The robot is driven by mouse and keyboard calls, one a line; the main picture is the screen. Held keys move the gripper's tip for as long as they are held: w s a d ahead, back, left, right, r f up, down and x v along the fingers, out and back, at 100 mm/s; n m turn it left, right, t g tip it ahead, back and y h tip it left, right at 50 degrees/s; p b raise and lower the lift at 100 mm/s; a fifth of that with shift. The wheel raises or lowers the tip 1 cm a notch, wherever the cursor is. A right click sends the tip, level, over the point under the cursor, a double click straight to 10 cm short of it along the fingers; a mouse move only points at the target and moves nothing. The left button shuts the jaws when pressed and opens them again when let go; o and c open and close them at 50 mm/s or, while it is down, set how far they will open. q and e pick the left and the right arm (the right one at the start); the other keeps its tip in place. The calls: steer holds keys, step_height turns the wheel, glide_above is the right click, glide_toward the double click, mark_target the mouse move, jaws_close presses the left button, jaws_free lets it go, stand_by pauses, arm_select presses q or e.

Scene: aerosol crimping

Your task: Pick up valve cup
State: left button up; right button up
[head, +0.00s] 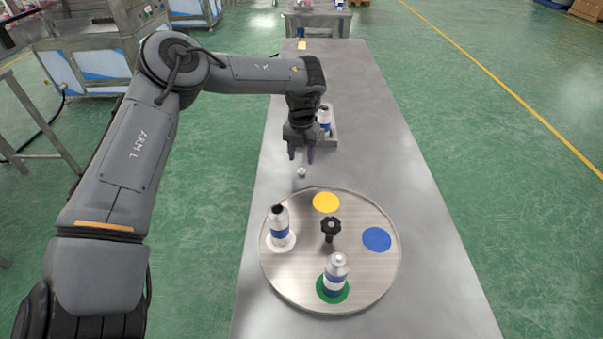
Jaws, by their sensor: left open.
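A small whitish valve cup (302,171) lies on the steel table, just beyond the far edge of the round turntable (300,290). My left gripper (301,154) is open, with its dark purple fingers pointing down above and slightly beyond the valve cup. Nothing shows between the fingers, and a gap shows between them and the cup in the picture. My right gripper is not in view.
The turntable has a can (279,228) on a white spot, a can (336,274) on a green spot, empty yellow (326,202) and blue (377,239) spots, and a black knob (330,228). A tray (331,138) with a bottle (324,117) stands behind the gripper.

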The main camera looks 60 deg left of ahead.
mark_target(301, 169)
arm_select(q)
step_height(301, 169, down, 5)
steer(key=shift+s+d+r+b, duration=0.1)
steer(key=shift+s+d+b, duration=0.05)
steer(key=shift+b, duration=0.45)
steer(key=shift+c, duration=0.5)
jaws_close()
steer(key=shift+r, duration=0.2)
